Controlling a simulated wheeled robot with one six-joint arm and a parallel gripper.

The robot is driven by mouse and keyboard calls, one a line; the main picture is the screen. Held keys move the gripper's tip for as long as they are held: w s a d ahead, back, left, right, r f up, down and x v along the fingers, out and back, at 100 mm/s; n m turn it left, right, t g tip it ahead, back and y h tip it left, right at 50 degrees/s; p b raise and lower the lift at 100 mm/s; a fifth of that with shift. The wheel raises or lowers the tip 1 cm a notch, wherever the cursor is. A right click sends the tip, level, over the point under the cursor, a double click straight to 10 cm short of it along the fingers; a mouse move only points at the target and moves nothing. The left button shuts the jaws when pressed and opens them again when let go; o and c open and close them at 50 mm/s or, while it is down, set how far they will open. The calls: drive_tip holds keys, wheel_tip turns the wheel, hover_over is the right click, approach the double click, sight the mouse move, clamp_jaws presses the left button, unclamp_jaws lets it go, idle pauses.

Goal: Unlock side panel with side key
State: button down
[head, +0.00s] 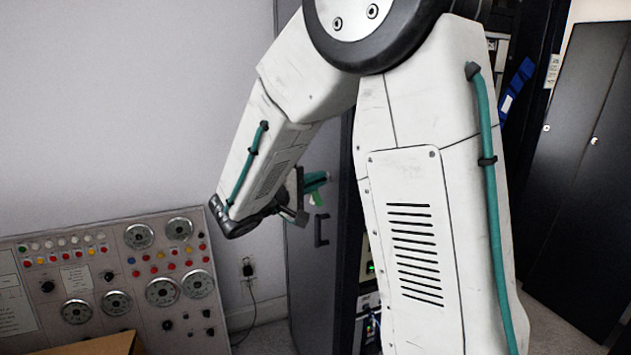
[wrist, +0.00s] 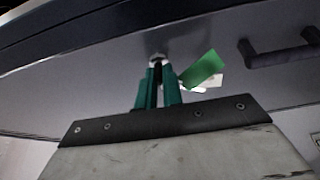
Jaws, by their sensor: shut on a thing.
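The side panel (head: 305,265) is a tall dark grey panel behind my arm in the head view, and it fills the upper part of the wrist view (wrist: 110,60). A round silver lock (wrist: 157,60) sits on it, straight ahead of my fingertips. My gripper (wrist: 158,85), with teal fingers, is shut on the side key, which is mostly hidden between them. A green tag (wrist: 203,69) and a whitish tag (wrist: 217,83) hang beside the fingers. The key end is at the lock; I cannot tell how deep it sits. My gripper shows partly in the head view (head: 316,180).
A dark handle (wrist: 280,54) juts from the panel right of the lock. A control console (head: 130,270) with dials and buttons stands at left. An outlet with a black cord (head: 248,275) is on the wall. Dark cabinets (head: 580,170) stand at right.

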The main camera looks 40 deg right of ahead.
drive_tip(key=c, duration=1.5)
unclamp_jaws()
drive_tip(key=shift+s, duration=0.1)
drive_tip(key=shift+c, duration=0.2)
drive_tip(key=shift+f, duration=0.1)
